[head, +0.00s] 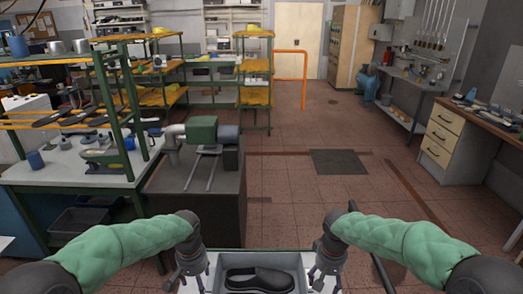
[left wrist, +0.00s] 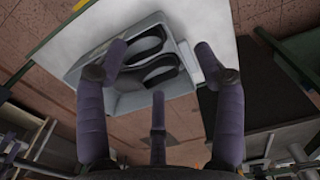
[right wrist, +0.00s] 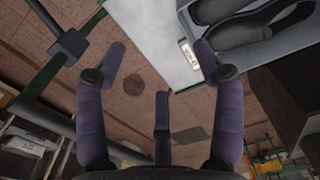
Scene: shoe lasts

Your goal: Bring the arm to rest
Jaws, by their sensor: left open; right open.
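My left gripper (head: 190,272) hangs at the left side of a grey bin at the bottom of the head view. In the left wrist view its fingers (left wrist: 158,60) are spread apart with nothing between them. My right gripper (head: 325,272) hangs at the bin's right side. In the right wrist view its fingers (right wrist: 160,55) are apart and empty. The bin (left wrist: 120,103) holds dark shoe lasts (left wrist: 145,50); one last (head: 258,280) shows in the head view. Both arms, in green sleeves, come in from the lower corners.
The bin stands on a pale surface (left wrist: 215,30). A dark bench with a green machine (head: 202,130) stands ahead on the left, beside a green-framed table. A drawer desk (head: 455,140) stands at the right. The tiled floor (head: 300,195) ahead is open.

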